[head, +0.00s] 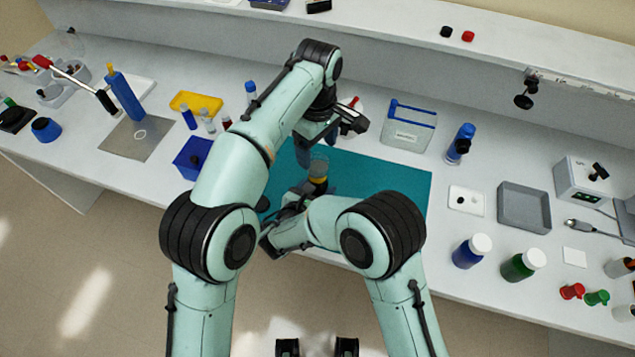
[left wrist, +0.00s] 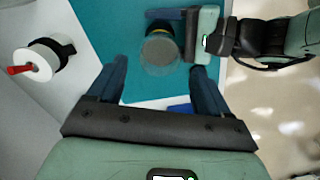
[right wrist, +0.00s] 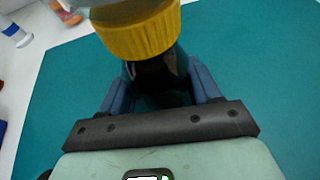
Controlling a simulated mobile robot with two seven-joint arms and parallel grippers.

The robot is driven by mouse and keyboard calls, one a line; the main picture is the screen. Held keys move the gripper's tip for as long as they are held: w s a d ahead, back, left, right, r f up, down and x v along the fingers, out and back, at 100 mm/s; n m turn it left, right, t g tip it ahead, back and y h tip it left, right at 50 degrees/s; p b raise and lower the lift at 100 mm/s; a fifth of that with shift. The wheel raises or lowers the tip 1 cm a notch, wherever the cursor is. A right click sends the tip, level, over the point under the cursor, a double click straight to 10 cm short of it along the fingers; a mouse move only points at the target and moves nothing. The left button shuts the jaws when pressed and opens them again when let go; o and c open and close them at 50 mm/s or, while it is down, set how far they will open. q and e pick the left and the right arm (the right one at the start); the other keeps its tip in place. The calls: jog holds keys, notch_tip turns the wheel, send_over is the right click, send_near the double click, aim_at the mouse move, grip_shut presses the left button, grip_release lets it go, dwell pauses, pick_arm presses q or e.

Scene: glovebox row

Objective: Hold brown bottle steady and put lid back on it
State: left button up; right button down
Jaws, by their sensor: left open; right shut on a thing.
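My right gripper (right wrist: 158,92) is shut on a dark bottle (right wrist: 155,72), which stands upright between its fingers. A ridged yellow band (right wrist: 142,32) with a greyish translucent top sits at the bottle's upper end. In the head view the yellow part (head: 318,181) shows over the teal mat, partly hidden by my arms. I cannot tell how firmly it is seated. My left gripper (head: 318,148) is open and empty above the bottle. In the left wrist view the round translucent top (left wrist: 160,54) lies just beyond and between the open fingers, apart from them.
The teal mat (head: 395,183) lies under the bottle. A white bottle with a red tip (left wrist: 38,62) stands close to my left gripper. A blue box (head: 192,157) is left of the mat, a grey rack (head: 409,128) behind it. Blue (head: 470,250) and green (head: 523,264) bottles stand right.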

aim_at(317, 162)
dwell(0.3)
pick_arm(q)
jog(key=shift+f, duration=4.05)
